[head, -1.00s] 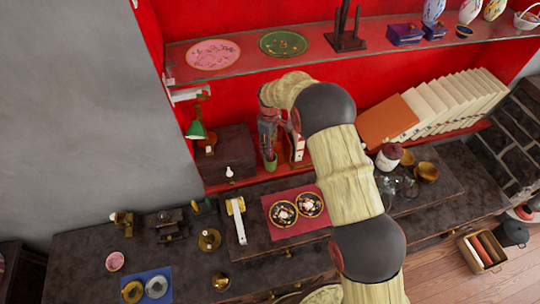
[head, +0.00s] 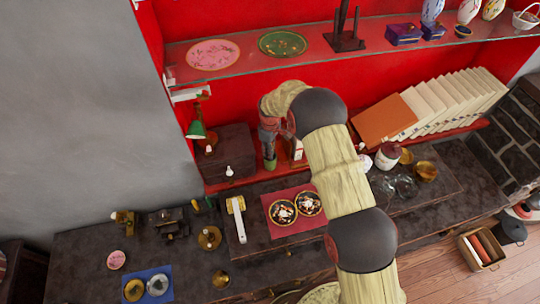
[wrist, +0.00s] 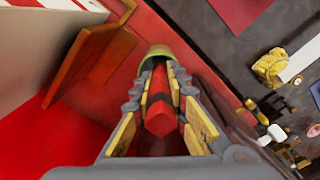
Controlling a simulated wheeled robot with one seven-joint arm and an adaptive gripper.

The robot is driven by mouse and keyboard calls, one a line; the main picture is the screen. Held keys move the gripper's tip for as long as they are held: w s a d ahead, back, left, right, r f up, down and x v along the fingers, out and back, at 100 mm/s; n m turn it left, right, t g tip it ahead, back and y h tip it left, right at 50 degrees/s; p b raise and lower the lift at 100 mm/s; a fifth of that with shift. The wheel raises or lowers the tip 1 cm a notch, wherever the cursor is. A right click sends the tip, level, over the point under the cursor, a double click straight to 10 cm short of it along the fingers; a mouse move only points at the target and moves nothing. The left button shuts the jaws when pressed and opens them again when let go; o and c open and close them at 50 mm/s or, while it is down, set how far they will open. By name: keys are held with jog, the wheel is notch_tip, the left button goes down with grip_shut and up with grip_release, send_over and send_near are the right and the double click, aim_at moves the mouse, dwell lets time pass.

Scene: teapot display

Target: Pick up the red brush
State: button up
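The red brush (wrist: 159,117) shows in the wrist view between the two fingers of my gripper (wrist: 162,75), running away from the camera. The fingers flank it closely on both sides. I cannot tell whether the pads press on it or a small gap remains. An olive-green rounded pot (wrist: 159,51) shows just beyond the fingertips. In the head view my gripper (head: 268,148) points down over the small green pot (head: 270,164), by the red back wall. There my gripper and wrist hide most of the brush.
A dark box (head: 228,152) stands just left of my gripper. A brown-and-white upright object (head: 297,150) is close on its right. A glass shelf (head: 330,50) with plates runs above. The red mat (head: 274,232) with two round dishes lies in front.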

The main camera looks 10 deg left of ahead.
grip_shut()
jog(key=shift+r, duration=0.1)
